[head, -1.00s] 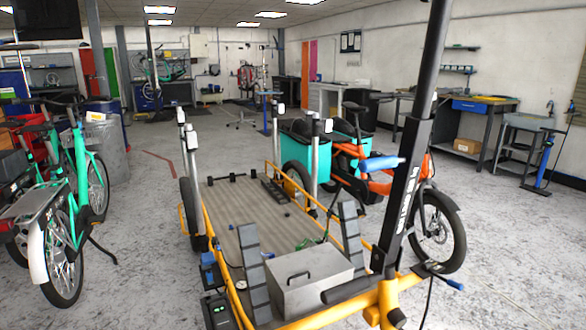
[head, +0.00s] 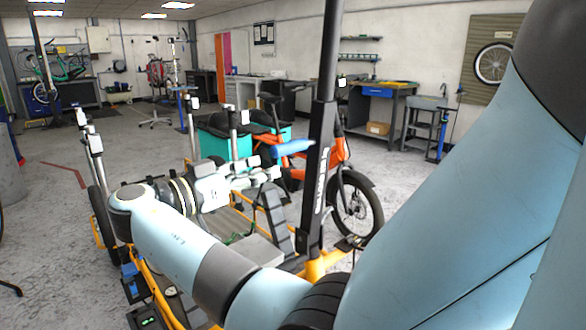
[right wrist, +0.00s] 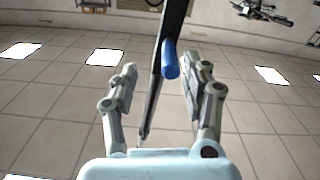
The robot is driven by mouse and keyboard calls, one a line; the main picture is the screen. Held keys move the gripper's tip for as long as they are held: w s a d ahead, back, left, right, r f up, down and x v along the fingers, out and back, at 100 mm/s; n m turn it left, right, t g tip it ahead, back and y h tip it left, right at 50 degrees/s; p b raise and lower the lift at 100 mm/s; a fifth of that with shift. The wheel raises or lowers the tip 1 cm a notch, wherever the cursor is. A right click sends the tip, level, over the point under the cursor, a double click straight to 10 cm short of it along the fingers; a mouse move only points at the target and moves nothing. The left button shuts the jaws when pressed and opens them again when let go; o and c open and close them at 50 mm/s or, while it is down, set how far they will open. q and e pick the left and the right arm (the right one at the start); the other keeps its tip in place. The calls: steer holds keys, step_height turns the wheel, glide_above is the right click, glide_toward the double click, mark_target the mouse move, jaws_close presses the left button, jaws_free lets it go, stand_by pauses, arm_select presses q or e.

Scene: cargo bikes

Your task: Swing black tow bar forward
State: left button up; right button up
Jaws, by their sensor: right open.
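The black tow bar (head: 318,170) stands nearly upright at the front of the yellow cargo bike frame (head: 318,266). A blue handle (head: 294,147) sticks out from its left side. My right gripper (head: 270,168) is open and empty, left of the bar and a little below the handle. In the right wrist view the blue handle (right wrist: 170,60) appears between the open fingers (right wrist: 158,72), nearer the right one. The black bar (right wrist: 155,90) runs behind it. I cannot tell that either finger touches the handle. My left gripper is out of view.
My right arm covers the right foreground and part of the cargo deck. An orange bike (head: 362,205) with teal boxes (head: 218,146) stands behind the tow bar. A workbench (head: 385,95) is at the back right. Open floor (head: 60,230) lies left.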

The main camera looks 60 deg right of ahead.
mark_target(293, 147)
steer(key=shift+w+a+r, duration=0.1)
steer(key=shift+w+r, duration=0.65)
steer(key=shift+r, duration=0.15)
steer(key=shift+w+d+r+m, duration=0.1)
steer(key=shift+d+r+m, duration=0.1)
steer(key=shift+r+m, duration=0.1)
steer(key=x, duration=0.3)
steer(key=p+x, duration=0.1)
steer(key=x, duration=0.3)
steer(key=p+x, duration=0.1)
steer(key=x, duration=0.2)
steer(key=shift+d+f, duration=0.3)
steer(key=shift+c, duration=0.3)
jaws_close()
